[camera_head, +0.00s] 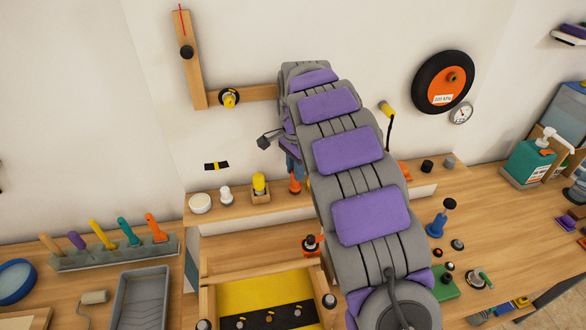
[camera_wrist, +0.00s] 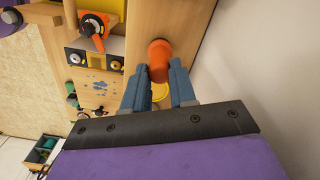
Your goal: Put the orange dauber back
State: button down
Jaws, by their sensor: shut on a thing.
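The orange dauber (camera_head: 295,185) shows in the head view below my gripper (camera_head: 291,160), at the back shelf (camera_head: 225,218). In the wrist view my gripper (camera_wrist: 162,66) has its two blue fingers on either side of the orange dauber (camera_wrist: 159,52), shut on it. A yellow round shape (camera_wrist: 160,92) shows between the fingers, partly hidden. The dauber's lower end and any gap to the shelf are hard to tell. A wooden holder (camera_head: 261,196) with a yellow-topped dauber (camera_head: 259,182) stands left of my gripper on the shelf.
A white-topped bottle (camera_head: 226,195) and a round white pot (camera_head: 200,203) stand further left on the shelf. An orange piece with a black knob (camera_head: 311,244) sits in front. The wall rises close behind the shelf. My arm hides the middle of the bench.

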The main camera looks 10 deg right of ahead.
aim_at(290, 187)
jog(key=c, duration=1.2)
grip_release()
jog(key=shift+d+f, duration=0.1)
jog(key=shift+d, duration=0.1)
jog(key=shift+o, duration=1.4)
jog(key=shift+a, duration=1.2)
jog(key=shift+d, duration=0.2)
jog(key=r, duration=0.1)
jog(key=d+r, duration=0.1)
jog(key=r, duration=0.1)
jog(key=shift+d, duration=0.3)
jog(key=r, duration=0.4)
jog(key=shift+a+p, duration=0.4)
jog(key=s+d+r+n, duration=0.1)
jog(key=s+r+n, duration=0.15)
jog(key=s, duration=0.75)
jog(key=s+r+n, duration=0.1)
jog(key=s+n, duration=0.2)
jog(key=s, duration=0.6)
jog(key=s+f+n+g, duration=0.1)
jog(key=s+f+n, duration=0.2)
jog(key=s, duration=0.9)
jog(key=s+a+f+n, duration=0.1)
jog(key=s+f+n, duration=0.3)
jog(key=s, duration=0.9)
jog(key=shift+a+f+n+g, duration=0.15)
jog(key=shift+n+g, duration=0.25)
jog(key=shift+n, duration=0.15)
